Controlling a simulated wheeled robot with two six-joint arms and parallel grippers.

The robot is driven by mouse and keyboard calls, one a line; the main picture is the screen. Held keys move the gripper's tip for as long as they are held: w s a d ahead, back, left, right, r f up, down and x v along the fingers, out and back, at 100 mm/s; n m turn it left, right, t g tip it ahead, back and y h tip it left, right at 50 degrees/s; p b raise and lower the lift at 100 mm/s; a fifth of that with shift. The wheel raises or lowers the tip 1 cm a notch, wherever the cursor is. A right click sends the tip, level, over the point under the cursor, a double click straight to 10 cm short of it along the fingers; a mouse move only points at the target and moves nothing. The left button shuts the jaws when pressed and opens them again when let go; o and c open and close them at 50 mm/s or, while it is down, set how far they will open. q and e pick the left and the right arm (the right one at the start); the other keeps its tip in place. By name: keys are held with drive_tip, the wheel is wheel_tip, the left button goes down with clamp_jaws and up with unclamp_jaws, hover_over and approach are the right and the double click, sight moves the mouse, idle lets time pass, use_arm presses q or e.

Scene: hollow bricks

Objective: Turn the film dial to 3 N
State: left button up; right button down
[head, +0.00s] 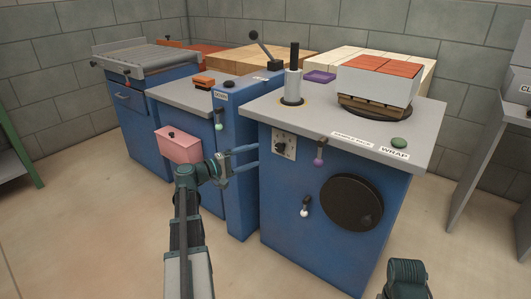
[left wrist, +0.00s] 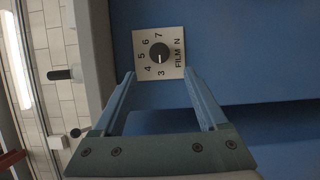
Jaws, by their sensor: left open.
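The film dial (head: 281,147) is a dark knob on a pale square plate on the blue front of the wrapping cabinet. In the left wrist view the dial (left wrist: 159,57) is turned sideways, with numbers 3 to 7 around the knob and "FILM N" along the plate's right side. A small light mark shows on the knob, but I cannot tell for sure which number it points to. My left gripper (head: 257,155) is open and empty, its fingers reaching toward the plate. In the left wrist view its fingertips (left wrist: 159,75) straddle the plate's lower part, apart from the knob. My right gripper is out of view.
A purple-knobbed lever (head: 319,153), a white-knobbed lever (head: 305,207) and a large dark disc (head: 351,203) are on the cabinet front. A green button (head: 398,142) is on the cabinet top (head: 420,115). A pink box (head: 178,146) stands left of my gripper.

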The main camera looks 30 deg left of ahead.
use_arm(q)
drive_tip(key=v, duration=0.4)
drive_tip(key=shift+s+a, duration=0.15)
drive_tip(key=shift+s, duration=0.1)
drive_tip(key=w+d+f+m+g+h+p, duration=0.1)
drive_tip(key=d+f+m+g, duration=0.15)
drive_tip(key=d, duration=0.55)
drive_tip(key=w+d+f+m+g+h+p, duration=0.1)
drive_tip(key=w+d+f+m+g, duration=0.15)
drive_tip(key=d, duration=0.65)
drive_tip(key=s+d+f+m+g+y+p, duration=0.1)
drive_tip(key=s+d+f+m+g+p, duration=0.2)
drive_tip(key=d, duration=0.6)
drive_tip(key=s+d+f+m+g+y, duration=0.1)
drive_tip(key=s+d+f+g, duration=0.2)
drive_tip(key=d+g, duration=0.35)
drive_tip(key=s+d+f+m+g+y+p, duration=0.2)
drive_tip(key=s+d+m+y+p, duration=0.2)
drive_tip(key=s+d+m+y, duration=0.65)
wheel_tip(320, 180, up, 38)
drive_tip(key=s+d+n+h+p, duration=0.1)
drive_tip(key=s+n+p, duration=0.1)
drive_tip(key=p, duration=3.6)
drive_tip(key=shift+d+n, duration=0.15)
drive_tip(key=shift+n, duration=0.3)
